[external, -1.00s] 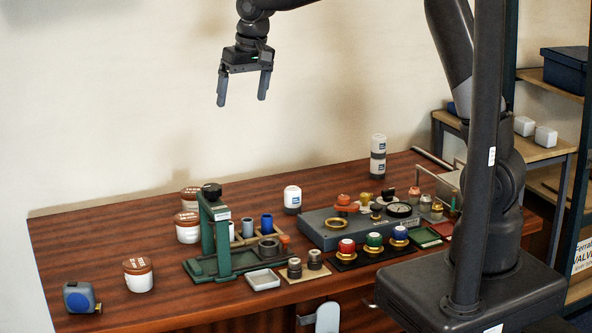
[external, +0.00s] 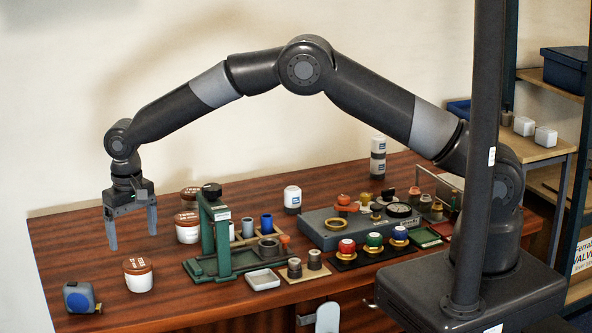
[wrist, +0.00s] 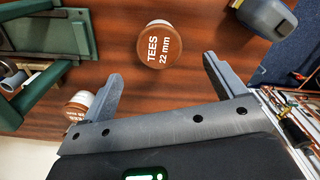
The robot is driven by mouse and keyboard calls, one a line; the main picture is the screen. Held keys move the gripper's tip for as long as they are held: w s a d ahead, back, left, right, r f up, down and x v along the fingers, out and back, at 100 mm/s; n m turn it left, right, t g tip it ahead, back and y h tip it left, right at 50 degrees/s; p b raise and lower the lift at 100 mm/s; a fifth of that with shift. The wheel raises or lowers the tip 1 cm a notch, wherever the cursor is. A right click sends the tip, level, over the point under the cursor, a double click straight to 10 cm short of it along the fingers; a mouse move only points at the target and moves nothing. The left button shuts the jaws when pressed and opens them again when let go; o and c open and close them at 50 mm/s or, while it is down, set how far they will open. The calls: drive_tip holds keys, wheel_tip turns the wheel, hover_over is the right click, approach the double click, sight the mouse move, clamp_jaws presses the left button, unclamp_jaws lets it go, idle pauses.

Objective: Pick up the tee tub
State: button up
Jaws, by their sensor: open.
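The tee tub (external: 138,280) is a white tub with a brown lid, upright near the left front of the table. In the wrist view its lid (wrist: 159,45) reads "TEES 22 mm", just beyond the space between the fingertips. My gripper (external: 132,241) is open and empty, pointing down above the table near the tub. Its spread fingers also show in the wrist view (wrist: 162,70), apart from the tub.
Two similar tubs, one in front (external: 188,228) and one behind (external: 190,197), stand farther back. A green press (external: 222,240) stands right of the tee tub. A blue-grey tape measure (external: 80,298) lies to its left, near the table edge. Bare wood surrounds the tub.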

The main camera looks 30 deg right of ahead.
sight(137, 263)
wheel_tip(137, 263, down, 10)
drive_tip(key=shift+f, duration=0.15)
idle(0.4)
drive_tip(key=shift+c, duration=0.6)
drive_tip(key=c, duration=1.3)
